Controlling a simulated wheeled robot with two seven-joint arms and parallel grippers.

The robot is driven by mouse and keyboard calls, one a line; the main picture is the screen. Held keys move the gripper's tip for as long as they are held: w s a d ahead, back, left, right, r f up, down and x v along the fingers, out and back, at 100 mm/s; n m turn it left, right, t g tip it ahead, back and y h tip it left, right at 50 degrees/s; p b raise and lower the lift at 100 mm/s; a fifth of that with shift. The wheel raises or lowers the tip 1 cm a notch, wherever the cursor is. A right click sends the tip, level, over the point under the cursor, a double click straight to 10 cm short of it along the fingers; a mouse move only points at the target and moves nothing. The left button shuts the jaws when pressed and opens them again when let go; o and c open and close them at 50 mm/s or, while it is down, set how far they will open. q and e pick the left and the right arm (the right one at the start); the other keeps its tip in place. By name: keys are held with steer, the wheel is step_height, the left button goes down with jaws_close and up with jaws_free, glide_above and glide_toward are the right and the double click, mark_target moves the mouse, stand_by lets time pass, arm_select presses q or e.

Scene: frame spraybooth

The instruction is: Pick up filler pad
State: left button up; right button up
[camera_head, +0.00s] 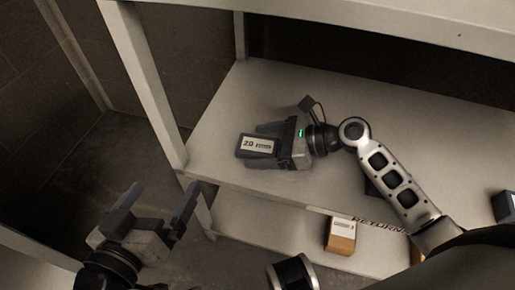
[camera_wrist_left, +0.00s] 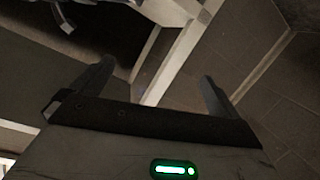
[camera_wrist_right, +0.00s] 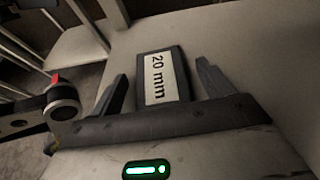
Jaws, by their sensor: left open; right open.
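The filler pad is likely the dark block (camera_head: 258,146) with a white label on the upper shelf; it also shows in the right wrist view (camera_wrist_right: 162,76), where the label reads "20 mm". My right gripper (camera_head: 262,142) is open at the block, with one finger on each side of it; it also shows in the right wrist view (camera_wrist_right: 163,88). Gaps show between the fingers and the block in the right wrist view. My left gripper (camera_head: 152,205) is open and empty, off the shelf's left end; the left wrist view (camera_wrist_left: 158,85) shows nothing between its fingers.
The block lies near the left front of the upper shelf (camera_head: 225,120). A white post (camera_head: 150,85) stands at the shelf's left end. On the lower shelf (camera_head: 262,222) is a cardboard box (camera_head: 341,236). A dark box (camera_head: 504,206) sits at the far right.

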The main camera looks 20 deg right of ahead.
steer(key=c, duration=1)
steer(key=shift+r, duration=0.1)
steer(key=shift+c, duration=0.2)
